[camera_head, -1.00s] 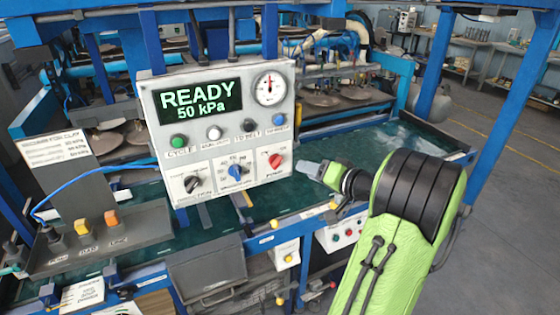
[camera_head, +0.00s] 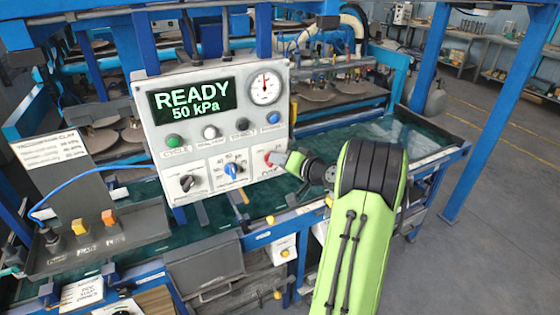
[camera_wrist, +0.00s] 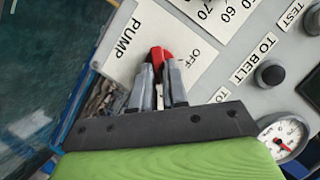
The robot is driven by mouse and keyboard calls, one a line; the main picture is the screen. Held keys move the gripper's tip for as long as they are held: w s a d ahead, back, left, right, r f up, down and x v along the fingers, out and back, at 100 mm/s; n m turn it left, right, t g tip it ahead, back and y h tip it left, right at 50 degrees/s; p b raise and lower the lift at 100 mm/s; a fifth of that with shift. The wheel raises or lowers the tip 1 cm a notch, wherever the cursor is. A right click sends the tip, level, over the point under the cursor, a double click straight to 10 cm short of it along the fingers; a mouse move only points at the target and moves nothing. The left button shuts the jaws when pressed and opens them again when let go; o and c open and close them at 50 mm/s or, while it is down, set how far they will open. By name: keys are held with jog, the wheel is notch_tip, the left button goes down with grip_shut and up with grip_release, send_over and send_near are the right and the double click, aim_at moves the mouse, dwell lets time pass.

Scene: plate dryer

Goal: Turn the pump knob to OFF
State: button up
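The red pump knob (camera_head: 268,157) is at the lower right of the white control panel (camera_head: 210,143). In the wrist view the red knob (camera_wrist: 158,55) shows at my fingertips, between the words PUMP and OFF. My gripper (camera_head: 282,159) is at the knob; in the wrist view its two grey fingers (camera_wrist: 159,80) stand close together, with red showing in the narrow gap between them. I cannot tell whether they press on the knob. The fingers hide part of the knob and its label, so its setting is unclear. The display (camera_head: 193,100) reads READY, 50 kPa.
A blue selector knob (camera_head: 231,169) and a black knob (camera_head: 188,183) are left of the pump knob. Several round buttons run above them, under a gauge (camera_head: 265,88). Blue frame posts (camera_head: 428,60) rise behind my arm.

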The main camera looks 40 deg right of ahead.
jog(key=shift+b, duration=0.3)
grip_shut()
jog(key=n+h+b, duration=0.2)
jog(key=n+b, duration=0.2)
jog(key=b, duration=0.3)
jog(key=a+n+g+h+b, duration=0.1)
jog(key=n+h+b, duration=0.2)
jog(key=b, duration=0.5)
jog(key=a+n+g+h+b, duration=0.1)
jog(key=n+h+b, duration=0.2)
jog(key=n+b, duration=0.2)
jog(key=shift+w+f+b, duration=0.1)
jog(key=shift+w+b, duration=0.2)
jog(key=shift+b, duration=1.25)
jog(key=o, duration=0.7)
grip_release()
jog(key=shift+a, duration=0.1)
